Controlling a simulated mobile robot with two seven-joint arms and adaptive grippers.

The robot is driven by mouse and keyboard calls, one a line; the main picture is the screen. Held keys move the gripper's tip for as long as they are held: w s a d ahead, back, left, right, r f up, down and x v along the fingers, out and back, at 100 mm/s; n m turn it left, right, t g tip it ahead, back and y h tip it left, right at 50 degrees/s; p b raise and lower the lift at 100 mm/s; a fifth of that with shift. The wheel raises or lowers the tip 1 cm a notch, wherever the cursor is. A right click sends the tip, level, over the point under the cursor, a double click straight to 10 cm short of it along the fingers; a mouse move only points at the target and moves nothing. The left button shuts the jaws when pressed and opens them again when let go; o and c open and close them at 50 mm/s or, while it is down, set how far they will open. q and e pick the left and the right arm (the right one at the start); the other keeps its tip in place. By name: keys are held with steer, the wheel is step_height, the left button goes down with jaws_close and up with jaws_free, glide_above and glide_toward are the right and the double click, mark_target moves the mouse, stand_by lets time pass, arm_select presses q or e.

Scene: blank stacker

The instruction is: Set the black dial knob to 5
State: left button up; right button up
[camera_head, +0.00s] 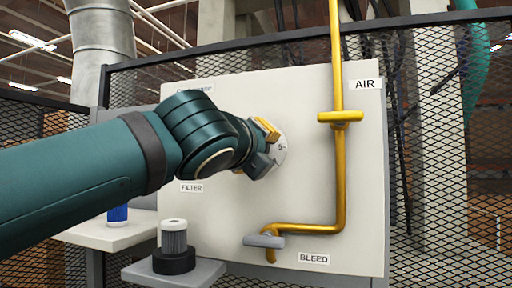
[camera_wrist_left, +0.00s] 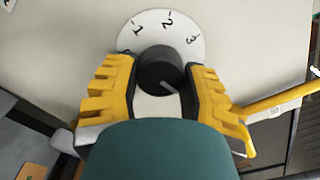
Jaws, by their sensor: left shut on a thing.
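The black dial knob (camera_wrist_left: 158,68) sits at the centre of a white round scale (camera_wrist_left: 182,28) on a pale panel. In the left wrist view the numbers 1, 2 and 3 show. The knob's pale pointer line slants to the lower right, away from these numbers and towards a part of the scale hidden by my gripper. My left gripper (camera_wrist_left: 161,75) has its yellow-backed fingers on both sides of the knob and is shut on it. My right gripper is in neither view.
A yellow pipe (camera_head: 340,180) with valve handles, labelled AIR and BLEED, runs down the panel (camera_head: 215,225) right of the dial. A filter cartridge (camera_head: 174,237) stands in a black base on a lower-left shelf. A blue cartridge (camera_head: 117,213) is partly behind my arm.

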arm_select(q)
steer(key=shift+m, duration=1.1)
steer(key=o, duration=1.2)
steer(key=shift+s, duration=0.1)
steer(key=v, duration=1.2)
